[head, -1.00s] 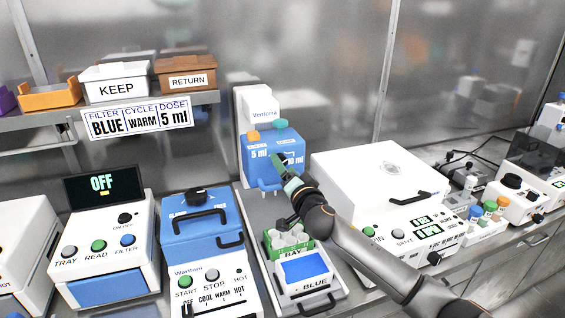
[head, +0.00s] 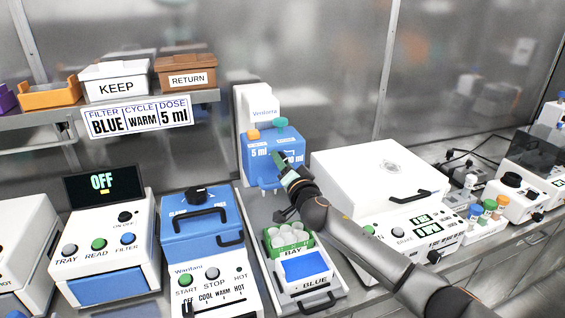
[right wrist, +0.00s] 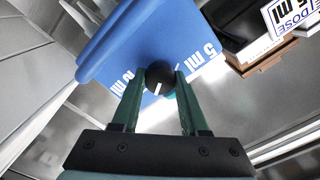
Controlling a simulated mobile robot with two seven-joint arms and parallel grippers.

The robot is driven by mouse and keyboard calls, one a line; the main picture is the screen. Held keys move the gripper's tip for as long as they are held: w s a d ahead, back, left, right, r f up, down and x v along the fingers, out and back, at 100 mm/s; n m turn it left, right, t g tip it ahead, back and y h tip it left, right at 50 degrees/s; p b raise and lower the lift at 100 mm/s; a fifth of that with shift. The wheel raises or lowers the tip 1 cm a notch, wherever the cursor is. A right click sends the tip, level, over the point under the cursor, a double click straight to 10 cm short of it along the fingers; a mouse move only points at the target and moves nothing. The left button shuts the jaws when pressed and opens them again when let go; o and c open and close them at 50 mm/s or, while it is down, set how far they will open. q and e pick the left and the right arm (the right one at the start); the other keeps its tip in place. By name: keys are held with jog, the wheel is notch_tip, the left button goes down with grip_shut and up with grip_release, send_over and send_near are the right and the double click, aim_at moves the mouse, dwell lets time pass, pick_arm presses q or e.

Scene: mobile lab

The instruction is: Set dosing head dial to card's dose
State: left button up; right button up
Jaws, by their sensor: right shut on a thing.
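The dosing head (head: 257,166) is a blue block under a white dispenser, with white "5 ml" lettering at its upper left. Its black round dial (right wrist: 158,77) has a short white mark and shows between my fingers in the right wrist view. "5 ml" is printed to the right of the dial there; another label is partly hidden by the left finger. My right gripper (head: 279,159) is shut on the dial, which it hides in the head view. The card (head: 137,118) on the shelf edge reads filter BLUE, cycle WARM, dose 5 ml. My left gripper is not in view.
Below the dosing head stands a green rack (head: 289,237) of cups behind a tray labelled BLUE (head: 307,267). A blue-lidded Warm-cycle machine (head: 203,237) stands left, and a white-lidded box (head: 360,170) stands close on the right. KEEP (head: 115,82) and RETURN (head: 186,75) bins sit on the shelf.

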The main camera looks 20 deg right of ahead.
grip_shut()
jog(key=shift+n, duration=0.3)
jog(key=n+p, duration=0.3)
jog(key=n, duration=2)
jog(key=shift+n, duration=0.3)
dwell(0.5)
